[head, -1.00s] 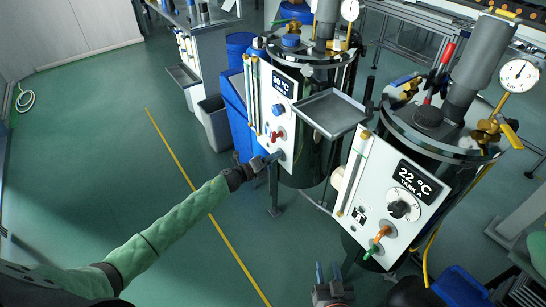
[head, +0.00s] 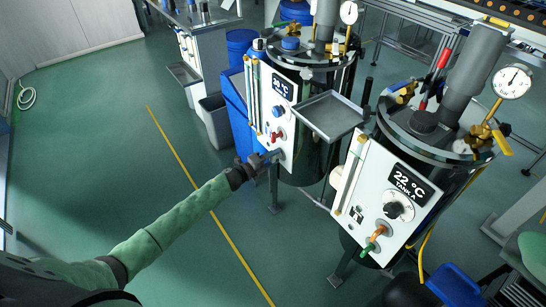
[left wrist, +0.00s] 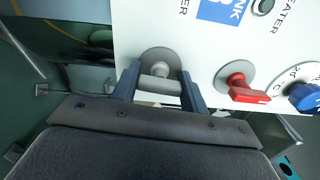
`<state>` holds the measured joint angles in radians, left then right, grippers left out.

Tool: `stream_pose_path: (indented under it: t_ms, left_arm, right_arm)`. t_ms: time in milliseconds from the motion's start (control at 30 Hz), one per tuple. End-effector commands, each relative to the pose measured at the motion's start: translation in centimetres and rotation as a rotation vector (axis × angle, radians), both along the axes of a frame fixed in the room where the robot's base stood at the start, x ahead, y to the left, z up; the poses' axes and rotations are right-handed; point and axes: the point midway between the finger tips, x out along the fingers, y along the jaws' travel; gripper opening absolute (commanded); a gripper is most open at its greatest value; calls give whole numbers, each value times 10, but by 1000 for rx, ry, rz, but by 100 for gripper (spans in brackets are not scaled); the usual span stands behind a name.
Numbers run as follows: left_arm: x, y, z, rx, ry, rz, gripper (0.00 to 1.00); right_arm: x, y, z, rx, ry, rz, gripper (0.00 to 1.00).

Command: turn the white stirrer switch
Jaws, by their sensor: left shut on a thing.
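The white stirrer switch (left wrist: 157,70) shows in the left wrist view as a pale handle on a round grey base, low on the white panel (left wrist: 205,55). My left gripper (left wrist: 157,85) is shut on it, one dark finger on each side. In the head view my left gripper (head: 277,156) is at the lower part of the left tank's panel (head: 266,95) and hides the switch. The switch's exact angle is hard to tell. My right gripper is not in view.
A red switch (left wrist: 245,89) and a blue knob (left wrist: 305,97) are right beside the gripped switch. A grey tray (head: 330,115) juts out between the tanks. Tank A's panel (head: 375,190) stands to the right. Green floor (head: 100,150) is clear at left.

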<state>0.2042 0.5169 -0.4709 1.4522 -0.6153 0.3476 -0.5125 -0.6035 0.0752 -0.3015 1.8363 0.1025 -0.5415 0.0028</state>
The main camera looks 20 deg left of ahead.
Motion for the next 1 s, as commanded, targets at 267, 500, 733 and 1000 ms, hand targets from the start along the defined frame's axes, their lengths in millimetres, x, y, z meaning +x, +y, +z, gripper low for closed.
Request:
stream_pose_path:
  t_ms: [267, 500, 733, 1000]
  left_arm:
    - [1, 2, 1, -69, 55, 2, 21]
    - [1, 2, 0, -84, 66, 2, 21]
    - [1, 2, -1, -84, 66, 2, 21]
    - [0, 1, 0, -84, 67, 1, 65]
  right_arm:
    - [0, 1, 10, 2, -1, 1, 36]
    - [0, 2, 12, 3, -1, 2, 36]
    - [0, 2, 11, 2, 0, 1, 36]
    - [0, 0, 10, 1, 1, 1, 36]
